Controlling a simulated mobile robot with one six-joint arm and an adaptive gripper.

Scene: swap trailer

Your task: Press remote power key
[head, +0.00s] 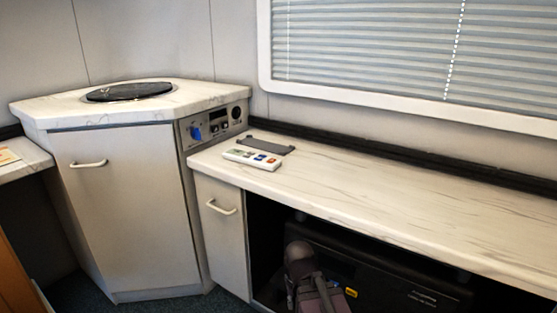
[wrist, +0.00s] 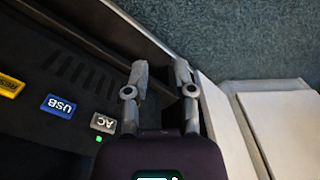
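A white remote (head: 252,159) with several coloured keys lies flat on the marbled counter (head: 400,205), near its left front corner. Which key is the power key is too small to tell. My gripper (wrist: 160,70) shows in the wrist view with its two grey fingers apart and nothing between them. In the head view my arm is at the bottom centre, in front of the open space under the counter, below the remote and well away from it. The remote is not in the wrist view.
A dark flat plate (head: 265,144) lies behind the remote. A black power unit with USB (wrist: 59,106) and AC (wrist: 103,123) buttons sits under the counter. A corner cabinet (head: 130,205) stands at left. The counter's right side is clear.

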